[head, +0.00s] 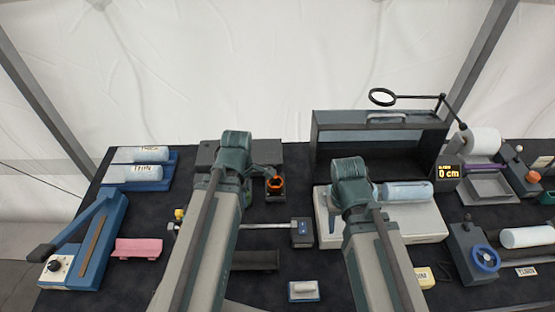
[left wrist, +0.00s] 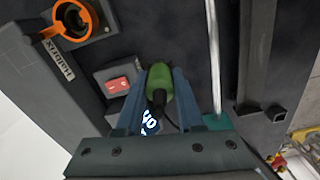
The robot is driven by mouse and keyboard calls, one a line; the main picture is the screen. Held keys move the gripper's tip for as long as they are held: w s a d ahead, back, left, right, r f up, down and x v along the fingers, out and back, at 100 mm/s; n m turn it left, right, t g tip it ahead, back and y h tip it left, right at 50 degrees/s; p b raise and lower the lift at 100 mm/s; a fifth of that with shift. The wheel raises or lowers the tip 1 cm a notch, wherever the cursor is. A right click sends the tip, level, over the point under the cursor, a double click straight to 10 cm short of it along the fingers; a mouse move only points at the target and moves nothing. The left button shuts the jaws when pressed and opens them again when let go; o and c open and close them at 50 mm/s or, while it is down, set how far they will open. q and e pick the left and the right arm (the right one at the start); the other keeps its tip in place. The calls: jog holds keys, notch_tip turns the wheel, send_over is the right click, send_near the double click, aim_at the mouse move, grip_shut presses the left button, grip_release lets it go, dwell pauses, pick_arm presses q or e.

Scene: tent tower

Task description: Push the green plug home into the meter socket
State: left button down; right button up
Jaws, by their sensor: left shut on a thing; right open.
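The green plug (left wrist: 159,82) sits between the two blue fingers of my left gripper (left wrist: 160,76) in the left wrist view. The gripper is shut on it, and a dark cable end trails from the plug toward the palm. The plug's front end faces a dark surface; I cannot tell whether it touches or enters a socket there. The meter socket itself cannot be made out. In the head view my left gripper (head: 248,180) is at the dark unit (head: 295,154), mostly hidden by my arm. My right gripper (head: 374,204) is open over the pale box (head: 420,222), its fingers largely hidden.
An orange ring (left wrist: 68,18) on a dark block stands beside the plug; it shows right of my left gripper in the head view (head: 275,183). A small red-faced part (left wrist: 118,85) and a metal rod (left wrist: 214,60) flank the plug. A bottle (head: 408,191) lies near my right gripper.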

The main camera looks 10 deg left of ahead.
pick_arm(q)
jog(key=w+d+r+m+p, duration=0.3)
jog(key=w+m, duration=0.2)
jog(key=m, duration=0.1)
jog(key=w+d+r+m+p, duration=0.3)
jog(key=w+m, duration=0.3)
jog(key=m, duration=0.1)
jog(key=shift+w+d+r, duration=0.2)
jog(key=shift+w+r, duration=0.05)
pick_arm(e)
notch_tip(320, 180, up, 6)
jog(key=shift+r, duration=0.25)
pick_arm(q)
jog(key=shift+f, duration=0.1)
pick_arm(e)
jog(key=shift+f, duration=0.15)
pick_arm(q)
notch_tip(320, 180, down, 6)
jog(key=b, duration=0.5)
jog(key=shift+b, duration=0.35)
pick_arm(e)
notch_tip(320, 180, down, 6)
jog(key=shift+r, duration=0.2)
pick_arm(q)
jog(key=shift+f+b, duration=1.15)
jog(key=shift+b, duration=0.2)
pick_arm(e)
jog(key=shift+f, duration=1.35)
